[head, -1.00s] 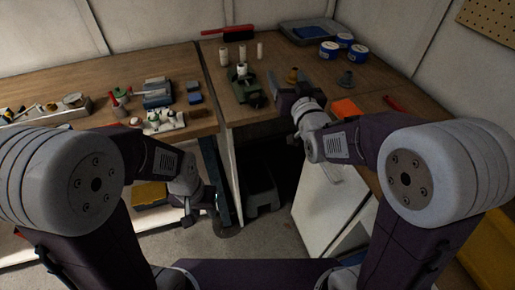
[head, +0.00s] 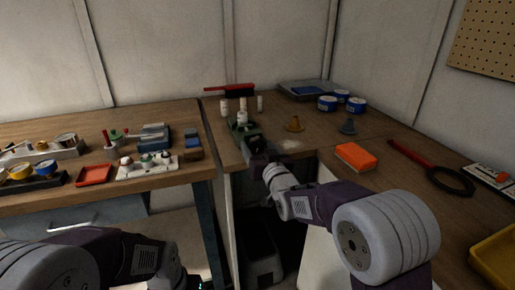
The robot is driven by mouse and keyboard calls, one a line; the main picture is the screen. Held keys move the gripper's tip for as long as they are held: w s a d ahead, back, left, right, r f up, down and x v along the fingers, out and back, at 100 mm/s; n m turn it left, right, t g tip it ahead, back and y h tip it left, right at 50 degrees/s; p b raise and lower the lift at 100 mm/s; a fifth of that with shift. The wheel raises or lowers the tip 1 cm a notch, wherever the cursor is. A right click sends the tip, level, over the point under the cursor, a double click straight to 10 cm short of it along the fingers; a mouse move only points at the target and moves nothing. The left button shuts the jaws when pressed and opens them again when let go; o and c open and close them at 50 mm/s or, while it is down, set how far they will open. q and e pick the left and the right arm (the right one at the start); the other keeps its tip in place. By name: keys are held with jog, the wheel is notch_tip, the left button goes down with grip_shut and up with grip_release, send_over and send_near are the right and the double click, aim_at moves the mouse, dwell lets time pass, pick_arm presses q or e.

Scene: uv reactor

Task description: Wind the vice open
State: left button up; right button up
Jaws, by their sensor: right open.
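The green vice (head: 246,128) stands on the wooden bench near its front edge, with a white cylinder (head: 242,116) showing at its top. My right gripper (head: 256,147) is at the near end of the vice and is open. The gripper and wrist hide the vice's near end, so I cannot see its handle or whether the fingers touch it. My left gripper (head: 190,282) is low at the bottom edge, far from the vice, dark and partly cut off; its fingers cannot be made out.
Several white bottles (head: 224,107) and a red brush (head: 230,88) stand behind the vice. The left bench holds a red tray (head: 94,175) and a white rack (head: 147,168).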

jog(key=shift+w+a, duration=0.15)
jog(key=shift+w, duration=0.35)
jog(key=c, duration=1.4)
jog(key=shift+f+n+b, duration=0.2)
jog(key=shift+n+b, duration=0.45)
jog(key=shift+n, duration=0.45)
jog(key=n+b, duration=0.1)
jog(key=n, duration=0.2)
jog(key=shift+r+n, duration=0.15)
jog(key=shift+n, duration=0.15)
jog(key=o, duration=1.4)
